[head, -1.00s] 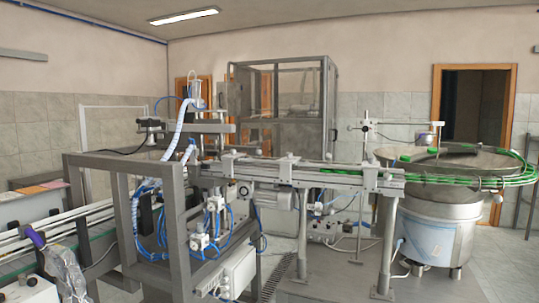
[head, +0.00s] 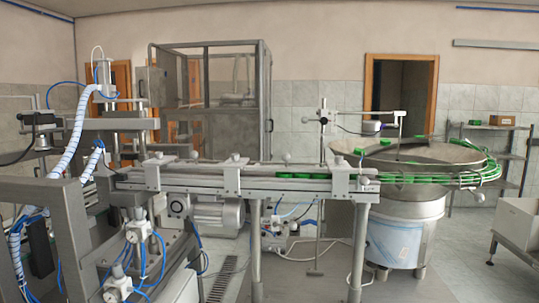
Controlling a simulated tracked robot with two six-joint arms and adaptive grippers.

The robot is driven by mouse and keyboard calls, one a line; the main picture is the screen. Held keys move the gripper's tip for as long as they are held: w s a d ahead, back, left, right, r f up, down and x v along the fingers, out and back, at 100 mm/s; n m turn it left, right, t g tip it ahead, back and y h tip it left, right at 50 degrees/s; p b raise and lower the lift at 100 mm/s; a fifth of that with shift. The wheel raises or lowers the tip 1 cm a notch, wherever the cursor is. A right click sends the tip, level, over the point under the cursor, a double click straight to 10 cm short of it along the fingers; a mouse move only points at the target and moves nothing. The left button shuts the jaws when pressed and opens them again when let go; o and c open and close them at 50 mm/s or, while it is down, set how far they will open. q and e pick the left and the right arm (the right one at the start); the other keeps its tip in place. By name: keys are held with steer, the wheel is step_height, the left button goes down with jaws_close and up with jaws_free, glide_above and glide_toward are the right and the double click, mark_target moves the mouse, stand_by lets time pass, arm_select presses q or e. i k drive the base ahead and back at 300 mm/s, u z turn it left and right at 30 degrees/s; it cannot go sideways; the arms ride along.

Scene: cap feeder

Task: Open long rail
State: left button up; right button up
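The long rail (head: 210,171) runs across the middle of the head view, from the frame at the left to the round feeder bowl at the right. White clamp brackets (head: 232,175) with round knobs stand along it. Several green caps (head: 300,176) lie in its right part. From this distance I cannot tell whether the rail's cover is open or closed. Neither of my grippers shows in the view.
The steel feeder bowl (head: 405,152), with green caps on its curved guide rails (head: 470,177), stands at the right. A grey machine frame with blue hoses (head: 75,130) fills the left. A steel bin (head: 518,232) is at the far right.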

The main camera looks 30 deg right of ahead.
mark_target(285, 157)
steer(key=z, duration=0.35)
steer(key=i, duration=0.9)
steer(key=z, duration=0.7)
steer(key=k, duration=0.75)
steer(key=z, duration=0.2)
steer(key=i, duration=0.8)
steer(key=u, duration=0.1)
